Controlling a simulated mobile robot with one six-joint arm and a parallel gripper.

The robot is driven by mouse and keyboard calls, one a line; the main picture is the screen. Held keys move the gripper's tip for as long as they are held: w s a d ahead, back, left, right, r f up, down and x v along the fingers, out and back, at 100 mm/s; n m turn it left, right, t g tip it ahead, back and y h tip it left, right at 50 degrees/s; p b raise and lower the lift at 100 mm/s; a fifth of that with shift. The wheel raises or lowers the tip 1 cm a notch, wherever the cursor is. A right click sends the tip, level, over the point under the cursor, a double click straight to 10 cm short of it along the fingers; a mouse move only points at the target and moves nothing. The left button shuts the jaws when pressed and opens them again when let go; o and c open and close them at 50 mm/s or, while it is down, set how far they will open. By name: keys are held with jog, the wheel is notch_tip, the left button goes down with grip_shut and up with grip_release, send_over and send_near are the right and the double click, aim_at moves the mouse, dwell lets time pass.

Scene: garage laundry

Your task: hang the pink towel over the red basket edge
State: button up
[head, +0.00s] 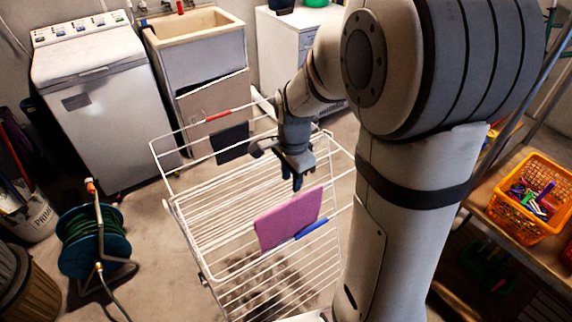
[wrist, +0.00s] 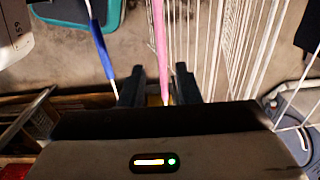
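The pink towel (head: 288,218) hangs over a bar of the white drying rack (head: 215,200) in the head view. My gripper (head: 293,182) points down just above and behind the towel's top edge. In the wrist view the towel shows edge-on as a thin pink strip (wrist: 160,40) reaching between the two dark fingertips of my gripper (wrist: 158,88). The fingers stand apart, with gaps beside the towel. I make out no clearly red basket; an orange basket (head: 528,232) holding colourful pegs stands on the wooden shelf at the right.
A blue strip (head: 312,229) lies on the rack beside the towel; a red strip (head: 217,116) and a dark cloth (head: 231,143) are farther back. A green hose reel (head: 93,240) stands left of the rack. A washing machine (head: 100,110) and sink (head: 200,60) stand behind.

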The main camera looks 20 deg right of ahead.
aim_at(290, 202)
jog(key=shift+w+f+b, duration=0.15)
jog(key=shift+f+b, duration=4)
jog(key=shift+f, duration=1.35)
jog(key=shift+c, duration=0.5)
grip_shut()
jog(key=shift+r, duration=0.15)
jog(key=shift+w+r+p, duration=0.15)
jog(key=shift+r+p, duration=1.75)
jog(key=shift+r, duration=0.4)
jog(key=shift+r+p, duration=1.6)
jog(key=shift+r, duration=0.55)
